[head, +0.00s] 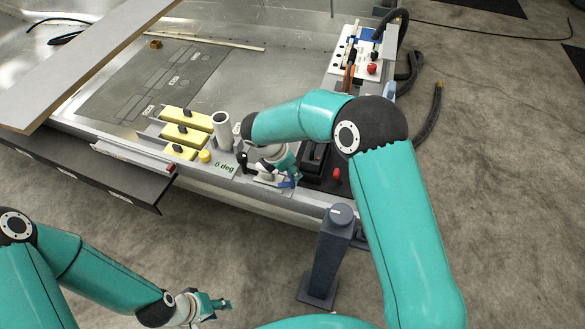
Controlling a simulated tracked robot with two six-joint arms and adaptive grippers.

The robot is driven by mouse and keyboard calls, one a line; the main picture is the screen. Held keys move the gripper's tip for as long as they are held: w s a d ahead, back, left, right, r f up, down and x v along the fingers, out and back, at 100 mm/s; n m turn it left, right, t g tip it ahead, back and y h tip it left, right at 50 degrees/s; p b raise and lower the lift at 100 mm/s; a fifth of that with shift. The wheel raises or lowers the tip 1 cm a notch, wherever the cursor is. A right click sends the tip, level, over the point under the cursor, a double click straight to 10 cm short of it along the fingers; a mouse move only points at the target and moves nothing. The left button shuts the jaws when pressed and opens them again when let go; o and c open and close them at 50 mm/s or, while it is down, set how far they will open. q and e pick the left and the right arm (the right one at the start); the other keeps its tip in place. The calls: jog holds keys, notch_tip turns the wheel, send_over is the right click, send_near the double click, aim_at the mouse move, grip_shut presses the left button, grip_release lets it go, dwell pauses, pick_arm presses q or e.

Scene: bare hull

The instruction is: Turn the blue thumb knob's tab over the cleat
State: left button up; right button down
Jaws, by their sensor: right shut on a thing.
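The blue thumb knob (288,183) shows as a small blue patch at the front edge of the hull, right of the "deg" label. My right gripper (285,174) is down at it and shut on it; the wrist and fingers cover most of the knob. I cannot make out the tab's direction or the cleat under the gripper. My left gripper (218,303) hangs low in front of the hull, over the floor and away from everything; its fingers are too small to tell open from shut.
Yellow blocks (185,116) with black handles, a grey cylinder (222,130) and a yellow cap (205,156) stand left of my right gripper. A red knob (337,174) is to its right. A dark post (330,255) stands in front. A white panel (345,58) with a red button is further back.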

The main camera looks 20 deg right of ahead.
jog(key=shift+m, duration=0.4)
jog(key=shift+m+g, duration=1.1)
jog(key=shift+m, duration=1.3)
jog(key=shift+w, duration=0.1)
jog(key=c, duration=0.8)
grip_release()
jog(key=shift+r, duration=0.1)
jog(key=v, duration=1.1)
jog(key=shift+a+r, duration=0.3)
jog(key=shift+a, duration=0.05)
